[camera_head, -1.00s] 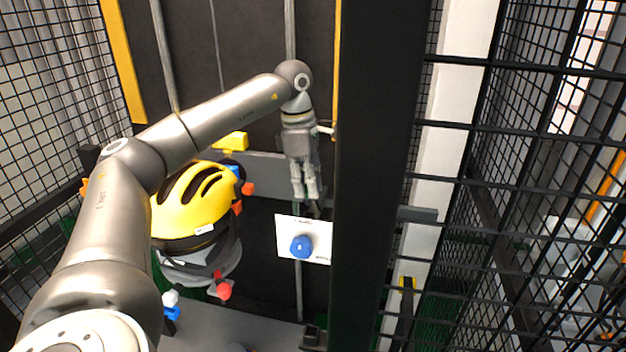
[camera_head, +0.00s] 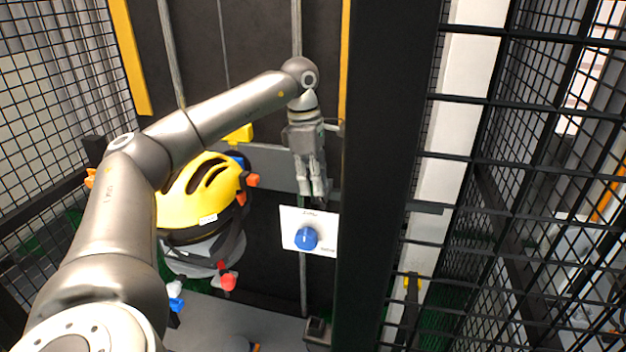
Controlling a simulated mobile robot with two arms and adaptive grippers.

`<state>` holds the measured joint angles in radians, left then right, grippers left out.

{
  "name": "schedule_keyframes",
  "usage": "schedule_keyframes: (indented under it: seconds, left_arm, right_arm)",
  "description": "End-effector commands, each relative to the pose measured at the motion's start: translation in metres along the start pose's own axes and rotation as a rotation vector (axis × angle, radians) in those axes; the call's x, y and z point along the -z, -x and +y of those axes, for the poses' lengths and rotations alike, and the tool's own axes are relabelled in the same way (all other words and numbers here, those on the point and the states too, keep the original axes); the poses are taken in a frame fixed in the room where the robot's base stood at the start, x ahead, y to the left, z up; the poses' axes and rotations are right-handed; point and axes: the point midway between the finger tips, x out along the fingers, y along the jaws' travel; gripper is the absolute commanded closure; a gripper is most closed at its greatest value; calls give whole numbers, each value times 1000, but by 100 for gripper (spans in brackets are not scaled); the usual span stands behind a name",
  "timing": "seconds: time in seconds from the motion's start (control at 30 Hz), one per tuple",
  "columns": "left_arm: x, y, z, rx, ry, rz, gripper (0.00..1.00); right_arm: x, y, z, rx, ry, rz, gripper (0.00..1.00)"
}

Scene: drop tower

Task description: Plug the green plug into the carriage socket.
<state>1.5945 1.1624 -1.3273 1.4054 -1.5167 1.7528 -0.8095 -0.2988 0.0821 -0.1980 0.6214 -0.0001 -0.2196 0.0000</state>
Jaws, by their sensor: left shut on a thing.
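My left gripper (camera_head: 314,182) hangs with its fingers pointing down, just above a white panel (camera_head: 291,230) with a blue knob (camera_head: 306,238). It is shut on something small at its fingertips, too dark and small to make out. I cannot tell whether the fingers touch anything behind them. No green plug shows clearly, and no socket can be told apart. The carriage appears to be the grey part with a yellow helmet (camera_head: 192,203), left of the gripper. My right gripper is not in view.
A thick black post (camera_head: 392,150) stands close to the right of my left gripper. Black wire mesh fencing (camera_head: 520,150) fills the right side, with more mesh at the left. Red, orange and blue knobs, including a red one (camera_head: 229,282), surround the helmet part.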

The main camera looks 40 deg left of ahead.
Motion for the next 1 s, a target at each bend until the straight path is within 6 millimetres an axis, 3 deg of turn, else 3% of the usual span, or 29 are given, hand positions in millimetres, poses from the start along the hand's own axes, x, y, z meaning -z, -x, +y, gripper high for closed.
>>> schedule_keyframes:
  seconds: [1.0]
  left_arm:
    - [3,-27,0,-1,1,0,94]
  right_arm:
    - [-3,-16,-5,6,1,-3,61]
